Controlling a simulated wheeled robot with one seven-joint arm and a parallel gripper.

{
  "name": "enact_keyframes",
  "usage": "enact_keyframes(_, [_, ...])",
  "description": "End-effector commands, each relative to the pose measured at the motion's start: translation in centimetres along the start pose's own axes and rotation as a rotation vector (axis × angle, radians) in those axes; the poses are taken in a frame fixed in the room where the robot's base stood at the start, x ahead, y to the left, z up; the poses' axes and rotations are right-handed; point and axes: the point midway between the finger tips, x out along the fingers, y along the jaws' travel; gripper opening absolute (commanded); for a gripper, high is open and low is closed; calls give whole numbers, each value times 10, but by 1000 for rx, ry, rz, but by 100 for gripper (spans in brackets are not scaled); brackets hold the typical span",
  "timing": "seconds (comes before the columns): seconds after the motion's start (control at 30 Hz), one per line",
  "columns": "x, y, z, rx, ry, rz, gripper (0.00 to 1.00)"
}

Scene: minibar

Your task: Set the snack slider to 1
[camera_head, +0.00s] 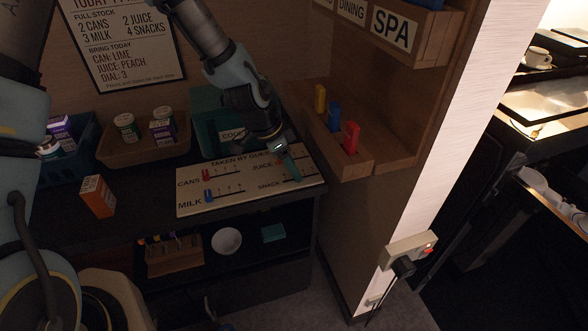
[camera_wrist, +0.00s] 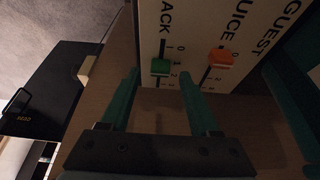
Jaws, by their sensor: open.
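The slider board (camera_head: 230,203), headed "taken by guest", lies on the counter with cans, milk, juice and snack sliders. In the wrist view the snack slider's green knob (camera_wrist: 160,67) sits a little along its track from the label; its exact number is hard to read. The juice slider's orange knob (camera_wrist: 221,58) is to its right. My gripper (camera_wrist: 159,76) is open and empty, its two green fingertips on either side of the green knob in the picture. I cannot tell whether they touch it. In the head view my gripper (camera_head: 289,165) is over the board's right part and hides the snack knob.
The red cans knob (camera_head: 206,175) and milk knob (camera_head: 208,196) are on the board's left. A tan tray (camera_head: 130,156) with cans and an orange box (camera_head: 97,197) stand further left. A wooden shelf (camera_head: 355,172) with coloured tags rises at the right.

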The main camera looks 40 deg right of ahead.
Motion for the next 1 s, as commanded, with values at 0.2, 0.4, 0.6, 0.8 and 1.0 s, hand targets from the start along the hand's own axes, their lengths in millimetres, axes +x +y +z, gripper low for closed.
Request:
enact_keyframes(0.2, [-44, -2, 1, -2, 1, -8, 62])
enact_keyframes(0.4, [-77, -2, 1, -2, 1, -5, 62])
enact_keyframes(0.6, [-91, 0, 0, 0, 0, -3, 62])
enact_keyframes(0.8, [-92, 0, 0, 0, 0, -2, 62])
enact_keyframes(1.0, [-91, 0, 0, 0, 0, -2, 62])
